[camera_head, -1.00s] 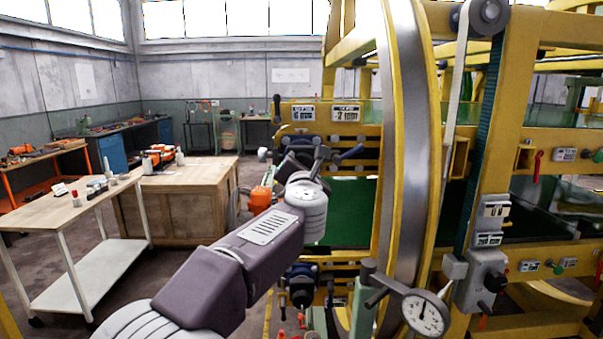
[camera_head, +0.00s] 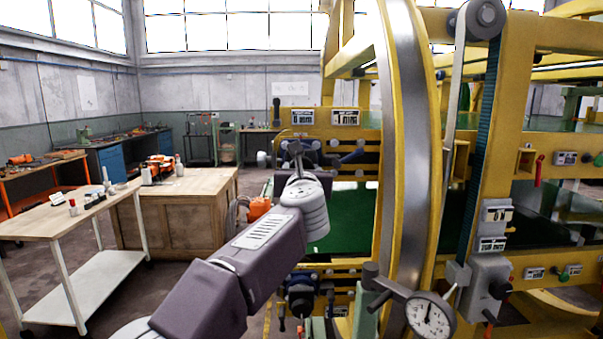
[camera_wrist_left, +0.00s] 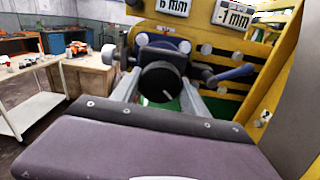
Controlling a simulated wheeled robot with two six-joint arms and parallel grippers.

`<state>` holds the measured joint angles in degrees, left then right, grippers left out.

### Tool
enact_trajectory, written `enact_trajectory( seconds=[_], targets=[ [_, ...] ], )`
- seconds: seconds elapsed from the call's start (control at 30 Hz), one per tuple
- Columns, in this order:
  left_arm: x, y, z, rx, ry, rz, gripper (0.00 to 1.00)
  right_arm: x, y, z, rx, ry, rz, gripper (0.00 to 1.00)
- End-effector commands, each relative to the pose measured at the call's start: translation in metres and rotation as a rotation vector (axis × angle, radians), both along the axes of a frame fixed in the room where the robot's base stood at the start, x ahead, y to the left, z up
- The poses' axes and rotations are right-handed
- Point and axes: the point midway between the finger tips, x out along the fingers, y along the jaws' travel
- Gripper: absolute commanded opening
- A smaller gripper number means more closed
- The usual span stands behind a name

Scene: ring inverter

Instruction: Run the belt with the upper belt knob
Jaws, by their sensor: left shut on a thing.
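My left gripper (camera_head: 297,160) reaches in front of the yellow ring machine, at its left side. In the left wrist view, the round black upper belt knob (camera_wrist_left: 160,82), with a light mark on its face, sits between the two grey fingers (camera_wrist_left: 158,92), which are shut on it. In the head view, the gripper largely hides this knob. Two readout plates stand above it: the left one (camera_head: 303,117) seems to read 6 mm, the right one (camera_head: 345,117) seems to read -1 mm. The green belt (camera_head: 345,215) runs behind my arm. My right gripper is out of view.
A similar lower dark knob (camera_head: 300,296) sits below my forearm. A blue-handled lever (camera_wrist_left: 232,73) is close to the right of the gripper. The curved metal ring (camera_head: 410,150) and a dial gauge (camera_head: 430,316) stand to the right. A wooden cabinet (camera_head: 180,212) and white cart (camera_head: 85,285) are left.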

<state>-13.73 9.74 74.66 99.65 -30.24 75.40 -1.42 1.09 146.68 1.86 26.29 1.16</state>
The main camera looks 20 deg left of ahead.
Motion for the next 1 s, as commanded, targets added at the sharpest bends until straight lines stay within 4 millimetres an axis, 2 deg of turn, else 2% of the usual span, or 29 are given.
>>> enact_trajectory(
  seconds=[0.47,0.5,0.53,0.57,0.87,1.0],
  targets=[
    [0.0,0.0,0.0,-0.012,-0.002,0.0,0.12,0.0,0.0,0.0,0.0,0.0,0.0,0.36],
    [0.0,0.0,0.0,-0.012,-0.002,0.0,0.63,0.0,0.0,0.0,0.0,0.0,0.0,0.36],
    [0.0,0.0,0.0,-0.011,-0.002,0.0,0.72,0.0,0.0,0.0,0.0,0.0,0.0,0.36],
    [0.0,0.0,0.0,-0.011,-0.002,0.0,0.74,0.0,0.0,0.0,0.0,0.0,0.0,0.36],
    [-0.002,-0.001,0.0,-0.011,-0.003,0.0,0.74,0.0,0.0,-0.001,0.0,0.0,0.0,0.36],
    [-0.023,-0.007,-0.002,-0.011,-0.005,-0.003,0.74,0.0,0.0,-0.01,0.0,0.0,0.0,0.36]
  ],
)
